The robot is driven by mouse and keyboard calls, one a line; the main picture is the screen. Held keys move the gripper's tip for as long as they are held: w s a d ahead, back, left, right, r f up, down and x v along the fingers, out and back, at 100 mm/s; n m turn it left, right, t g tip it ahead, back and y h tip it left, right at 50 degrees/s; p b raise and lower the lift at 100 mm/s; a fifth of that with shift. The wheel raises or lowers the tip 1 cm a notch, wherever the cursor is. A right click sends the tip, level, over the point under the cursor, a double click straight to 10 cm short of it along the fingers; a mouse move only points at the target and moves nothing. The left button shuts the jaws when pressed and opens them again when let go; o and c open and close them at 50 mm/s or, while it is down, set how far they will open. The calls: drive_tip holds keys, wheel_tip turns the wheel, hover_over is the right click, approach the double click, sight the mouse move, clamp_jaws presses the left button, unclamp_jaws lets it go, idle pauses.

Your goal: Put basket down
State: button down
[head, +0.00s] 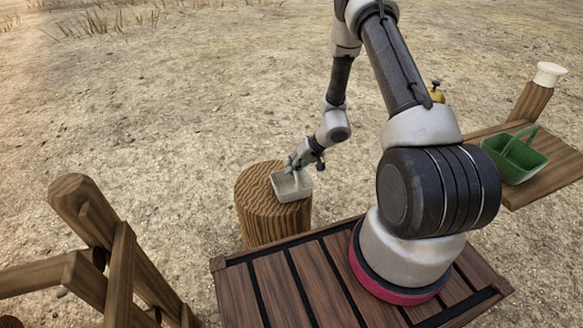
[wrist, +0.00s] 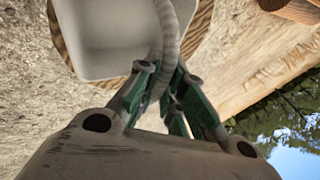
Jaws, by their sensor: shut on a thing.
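A light grey basket (head: 291,187) is at the top of a round wooden stump (head: 272,222) in the head view, over its right side. My gripper (head: 296,165) is at the basket from above. In the wrist view the pale basket (wrist: 105,40) shows at the top, with the stump (wrist: 62,42) behind its rim. My gripper (wrist: 165,85) is shut on the basket's curved, ridged handle (wrist: 168,35). The basket looks empty in the part that shows. I cannot tell whether its base touches the stump.
A green basket (head: 515,157) sits on a wooden board (head: 545,185) at the right. A white-topped post (head: 540,88) and a small yellow thing (head: 436,93) are near it. A wooden frame (head: 120,265) stands at the lower left.

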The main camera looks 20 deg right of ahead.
drive_tip(key=shift+f, duration=0.3)
drive_tip(key=c, duration=1.5)
unclamp_jaws()
